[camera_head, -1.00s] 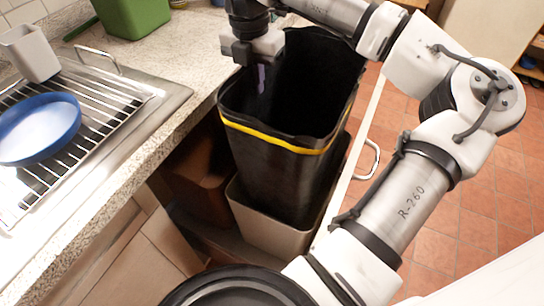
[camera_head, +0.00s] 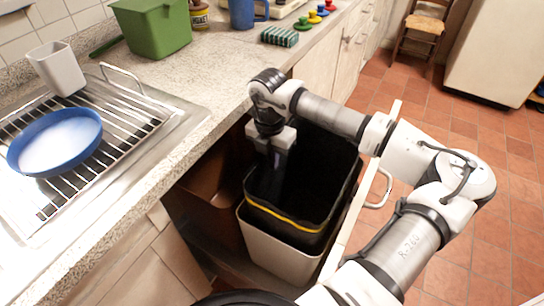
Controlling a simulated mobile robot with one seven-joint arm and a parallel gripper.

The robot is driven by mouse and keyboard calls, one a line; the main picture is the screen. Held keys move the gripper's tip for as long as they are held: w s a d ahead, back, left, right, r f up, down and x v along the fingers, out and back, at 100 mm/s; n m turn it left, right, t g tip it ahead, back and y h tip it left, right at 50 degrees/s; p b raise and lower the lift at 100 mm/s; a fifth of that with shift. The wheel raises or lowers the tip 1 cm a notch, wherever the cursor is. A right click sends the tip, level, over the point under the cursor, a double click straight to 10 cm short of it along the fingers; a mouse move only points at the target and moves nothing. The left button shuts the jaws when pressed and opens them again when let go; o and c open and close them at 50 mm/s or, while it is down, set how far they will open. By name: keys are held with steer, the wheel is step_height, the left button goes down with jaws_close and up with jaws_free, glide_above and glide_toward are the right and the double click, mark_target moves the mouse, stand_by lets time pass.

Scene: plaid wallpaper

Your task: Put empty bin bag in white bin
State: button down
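The black bin bag (camera_head: 324,170) with a yellow band (camera_head: 285,217) stands open inside the white bin (camera_head: 275,250). Its upper part rises above the bin rim, and its lower part is hidden in the bin. The white bin stands low in the pulled-out cabinet drawer, below the counter. My gripper (camera_head: 268,180) points down at the bag's left rear edge, with its fingers at or inside the bag's opening. Its fingertips are dark against the black bag, so I cannot tell if they are shut on it.
A brown bin (camera_head: 212,190) stands left of the white bin. The drawer front with its handle (camera_head: 380,190) is on the right. The counter holds a dish rack with a blue bowl (camera_head: 55,140) and a green container (camera_head: 153,27).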

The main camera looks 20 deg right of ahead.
steer(key=shift+f+b, duration=0.4)
steer(key=shift+b, duration=0.15)
steer(key=shift+f+b, duration=0.2)
steer(key=shift+b, duration=0.1)
steer(key=c, duration=1.7)
jaws_free()
steer(key=shift+r+p, duration=0.5)
steer(key=shift+p, duration=0.1)
steer(key=r, duration=1.2)
steer(key=shift+w+a+r+b, duration=0.15)
steer(key=shift+w+a+b, duration=0.05)
steer(key=shift+b, duration=0.15)
